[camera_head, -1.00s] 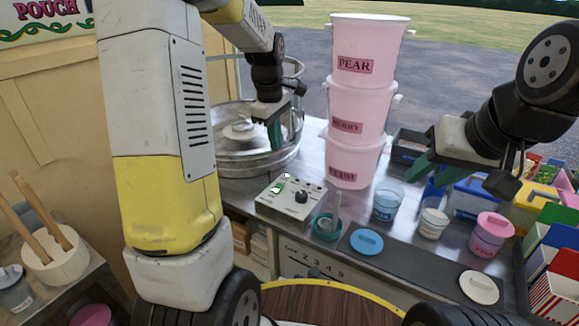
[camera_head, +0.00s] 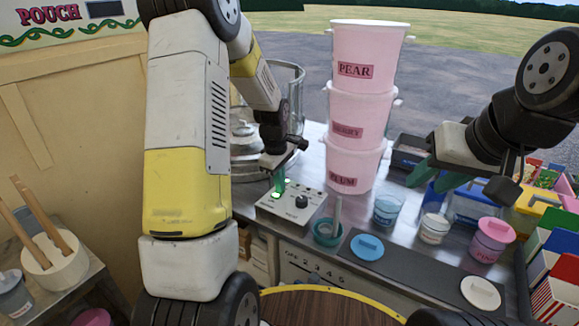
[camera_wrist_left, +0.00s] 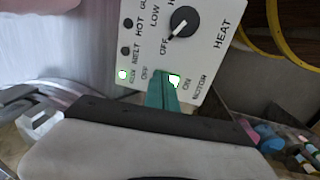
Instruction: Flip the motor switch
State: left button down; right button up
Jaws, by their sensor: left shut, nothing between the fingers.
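The control box (camera_head: 292,207) is a pale panel on the steel counter. In the left wrist view its panel (camera_wrist_left: 207,48) carries a dark heat knob (camera_wrist_left: 184,21), a lit green lamp (camera_wrist_left: 123,75) and the motor switch (camera_wrist_left: 174,81), which glows white-green beside the ON mark. My left gripper (camera_head: 279,183) is shut and empty, pointing down at the switch. Its teal fingertips (camera_wrist_left: 162,88) are right at the switch and partly cover it; I cannot tell whether they touch. My right gripper (camera_head: 434,176) hangs open and empty over the counter's right part.
Stacked pink buckets (camera_head: 356,120) stand just behind the box. A teal cup with a stick (camera_head: 327,232), a blue lid (camera_head: 367,247) and jars (camera_head: 388,208) lie to the right.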

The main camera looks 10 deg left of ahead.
pick_arm(q)
jog(key=shift+f, duration=0.1)
jog(key=shift+f, duration=0.25)
dwell(0.3)
jog(key=shift+s+a, duration=0.2)
jog(key=shift+s, duration=0.6)
jog(key=shift+w+r, duration=0.1)
